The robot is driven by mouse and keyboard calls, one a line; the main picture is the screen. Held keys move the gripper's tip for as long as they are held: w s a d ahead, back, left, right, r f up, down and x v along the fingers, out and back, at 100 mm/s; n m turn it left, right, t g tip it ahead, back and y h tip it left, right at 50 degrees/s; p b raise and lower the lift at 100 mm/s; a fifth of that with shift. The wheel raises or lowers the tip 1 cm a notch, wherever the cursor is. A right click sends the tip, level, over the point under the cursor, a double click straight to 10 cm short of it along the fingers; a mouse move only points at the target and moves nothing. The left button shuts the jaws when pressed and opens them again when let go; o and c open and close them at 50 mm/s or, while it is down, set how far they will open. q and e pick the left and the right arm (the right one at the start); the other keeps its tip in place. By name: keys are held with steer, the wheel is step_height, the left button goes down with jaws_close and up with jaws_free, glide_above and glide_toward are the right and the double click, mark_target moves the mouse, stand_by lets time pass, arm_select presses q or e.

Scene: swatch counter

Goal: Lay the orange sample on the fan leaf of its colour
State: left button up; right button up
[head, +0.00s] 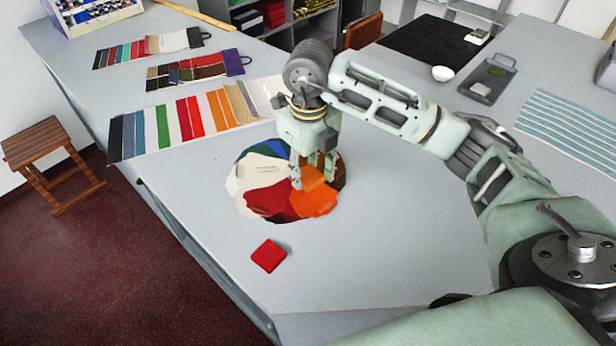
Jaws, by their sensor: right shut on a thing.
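My right gripper (313,178) points down over the fan of colour leaves on the grey counter. It is shut on the orange sample (311,176), which is partly hidden by the fingers. The orange leaf (318,203) lies at the fan's front right, just under and in front of the sample. I cannot tell whether the sample touches the leaf. The red leaf (272,200) lies to its left, with cream, green, blue and brown leaves around the rest of the fan. My left gripper is not in view.
A red square sample (268,256) lies on the counter in front of the fan. Striped swatch cards (190,118) lie at the back left. A white bowl (442,73), a dark tray (488,78) and a striped cloth (570,130) are at the right. The counter's front is mostly clear.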

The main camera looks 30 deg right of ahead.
mark_target(309, 176)
step_height(309, 176, down, 3)
steer(key=shift+f+p, duration=0.1)
steer(key=shift+p, duration=0.7)
steer(key=shift+f, duration=0.6)
steer(key=o, duration=0.8)
